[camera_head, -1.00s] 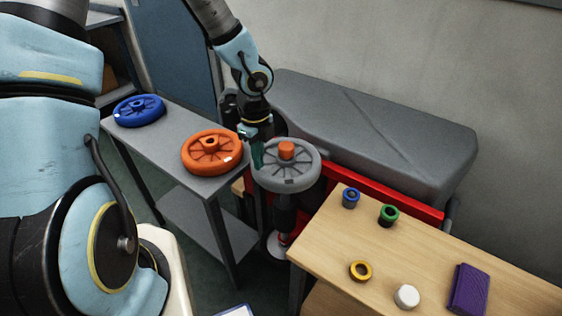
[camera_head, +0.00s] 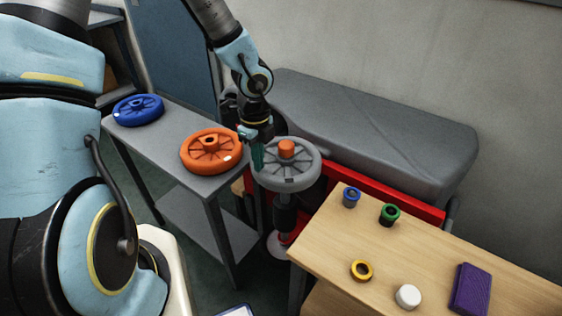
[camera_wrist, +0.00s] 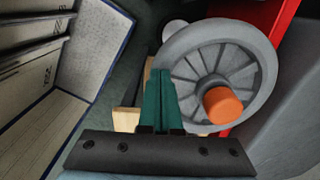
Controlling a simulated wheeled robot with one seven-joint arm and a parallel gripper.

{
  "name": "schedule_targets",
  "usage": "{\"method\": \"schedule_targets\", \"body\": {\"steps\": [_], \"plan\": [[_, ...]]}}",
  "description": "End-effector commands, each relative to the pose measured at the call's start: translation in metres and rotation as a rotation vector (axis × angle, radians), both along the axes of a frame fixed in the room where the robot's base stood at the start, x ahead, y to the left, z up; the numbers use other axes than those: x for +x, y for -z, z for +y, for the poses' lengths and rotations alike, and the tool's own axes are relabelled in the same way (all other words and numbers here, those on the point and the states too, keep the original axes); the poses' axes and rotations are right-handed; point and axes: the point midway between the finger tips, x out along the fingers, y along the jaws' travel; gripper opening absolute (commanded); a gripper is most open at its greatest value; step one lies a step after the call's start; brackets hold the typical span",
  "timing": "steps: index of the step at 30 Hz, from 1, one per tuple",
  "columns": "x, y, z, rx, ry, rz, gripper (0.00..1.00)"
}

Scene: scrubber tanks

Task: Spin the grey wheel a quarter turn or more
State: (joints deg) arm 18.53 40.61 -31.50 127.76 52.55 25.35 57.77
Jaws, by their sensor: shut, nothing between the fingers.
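The grey wheel (camera_head: 292,183) lies level on a dark upright post, with an orange hub cap (camera_head: 287,148) at its centre. It also shows in the wrist view (camera_wrist: 262,90), with the orange cap (camera_wrist: 223,105) toward its lower part. My gripper (camera_head: 258,158) points down at the wheel's left edge in the head view. Its green fingers (camera_wrist: 161,85) are together with nothing between them. In the wrist view the fingertips overlap the wheel's left rim; I cannot tell whether they touch it.
An orange wheel (camera_head: 190,160) and a blue wheel (camera_head: 138,109) lie on the grey table (camera_head: 165,137) at left. A wooden table (camera_head: 325,255) at right holds small rings, a white cap (camera_head: 407,296) and a purple box (camera_head: 470,290). A grey padded bench (camera_head: 380,130) stands behind.

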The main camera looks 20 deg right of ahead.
Motion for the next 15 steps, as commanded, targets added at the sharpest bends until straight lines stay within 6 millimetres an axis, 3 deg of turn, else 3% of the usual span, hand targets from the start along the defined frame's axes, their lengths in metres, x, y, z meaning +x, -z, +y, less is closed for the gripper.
{"method": "schedule_targets", "body": {"steps": [8, 15], "plan": [[-0.002, 0.003, -0.001, 0.0, 0.001, 0.0, 0.0], [-0.017, 0.003, -0.006, 0.0, 0.003, 0.0, 0.0]]}}
